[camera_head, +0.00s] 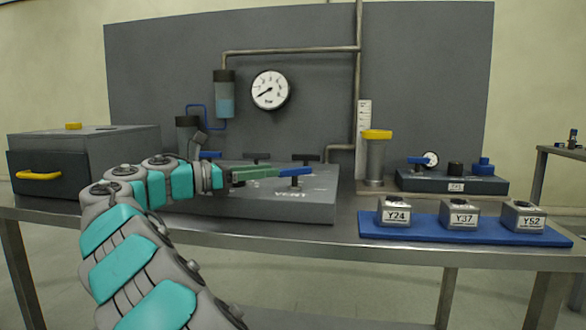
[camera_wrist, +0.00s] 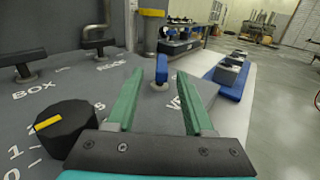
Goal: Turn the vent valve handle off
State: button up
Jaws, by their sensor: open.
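The vent valve handle (camera_head: 296,171) is a blue lever on a short stem above the "VENT" lettering on the grey plate (camera_head: 290,208). In the head view it lies roughly level and points sideways toward my gripper. My gripper (camera_head: 276,172) has green fingers and reaches in from the left. In the wrist view the blue handle (camera_wrist: 161,66) shows in the gap between the open fingertips (camera_wrist: 159,78), at or just beyond them. The fingers stand apart on either side, and I see no contact. Part of the "VENT" lettering is hidden behind the right finger.
A black knob with a yellow mark (camera_wrist: 62,128) sits close left of my fingers. Black handles (camera_wrist: 100,45) stand on the plate behind. A yellow-topped cylinder (camera_head: 375,155) stands to the right. A blue mat (camera_head: 440,232) holds labelled blocks. A gauge (camera_head: 270,90) hangs on the back panel.

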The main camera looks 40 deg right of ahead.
aim_at(295, 168)
jog(key=shift+x, duration=4.05)
jog(key=shift+s+a+f, duration=0.1)
jog(key=shift+c, duration=0.2)
grip_shut()
